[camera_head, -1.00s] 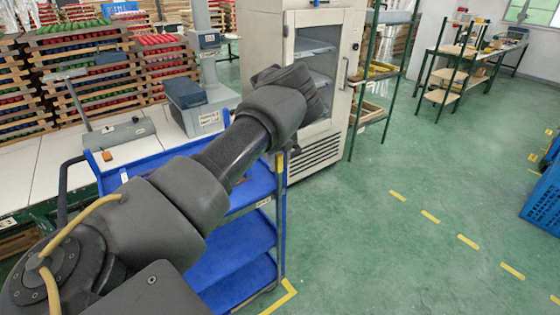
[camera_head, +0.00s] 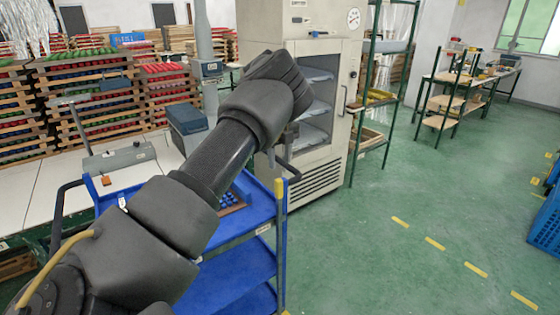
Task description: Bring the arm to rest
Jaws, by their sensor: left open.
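My left arm reaches in from the lower left across the view. My right gripper is not in view.
The blue shelved cart (camera_head: 237,268) stands under my left arm, with a brown tray of blue pieces (camera_head: 231,201) on top. The cream cabinet (camera_head: 332,176) is close behind. A white bench (camera_head: 48,188) lies left. Green floor at right is mostly clear.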

